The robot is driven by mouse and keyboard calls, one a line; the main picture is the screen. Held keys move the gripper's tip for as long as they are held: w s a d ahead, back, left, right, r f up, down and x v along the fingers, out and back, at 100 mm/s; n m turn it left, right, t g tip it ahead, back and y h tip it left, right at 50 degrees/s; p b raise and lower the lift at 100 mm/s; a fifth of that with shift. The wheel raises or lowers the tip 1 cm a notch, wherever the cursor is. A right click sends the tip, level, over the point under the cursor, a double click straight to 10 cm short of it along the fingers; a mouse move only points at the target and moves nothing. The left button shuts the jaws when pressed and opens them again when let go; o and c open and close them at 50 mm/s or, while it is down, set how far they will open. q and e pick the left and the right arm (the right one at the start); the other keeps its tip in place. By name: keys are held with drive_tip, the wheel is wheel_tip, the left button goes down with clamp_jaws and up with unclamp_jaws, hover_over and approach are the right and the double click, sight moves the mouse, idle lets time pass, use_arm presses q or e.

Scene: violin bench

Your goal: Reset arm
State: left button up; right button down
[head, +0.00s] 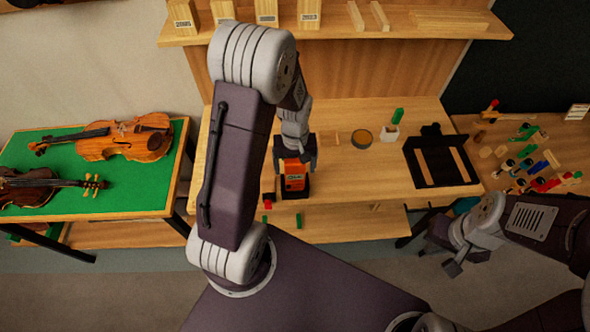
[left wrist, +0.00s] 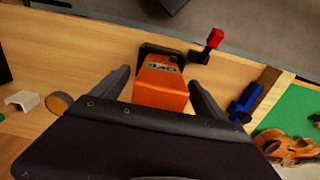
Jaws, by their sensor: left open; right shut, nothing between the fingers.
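In the head view my left gripper (head: 294,160) hangs over the front part of the wooden bench, just behind an orange box with a dark base (head: 294,183). In the left wrist view the orange box (left wrist: 162,82) shows between the two spread fingers of my left gripper (left wrist: 163,85). The fingers are open and I cannot tell whether they touch it. My right gripper (head: 453,262) is at the right, low in front of the bench, away from the objects. It is shut and empty.
The wooden bench (head: 345,170) holds a round tin (head: 362,138), a small white holder with a green piece (head: 389,133) and a black tray (head: 440,160). Violins (head: 125,139) lie on a green-topped table at left. A right side table holds several small parts (head: 540,165). A shelf (head: 400,25) is above.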

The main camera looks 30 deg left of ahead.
use_arm(q)
wheel_tip(320, 180, up, 7)
idle(0.3)
drive_tip(key=s+d+f+m+t+b, duration=0.1)
drive_tip(key=s+d+f+m+b, duration=0.3)
drive_tip(key=s, duration=0.4)
drive_tip(key=shift+s+d+f+m, duration=0.35)
drive_tip(key=shift+d+m, duration=0.1)
drive_tip(key=shift+m, duration=0.65)
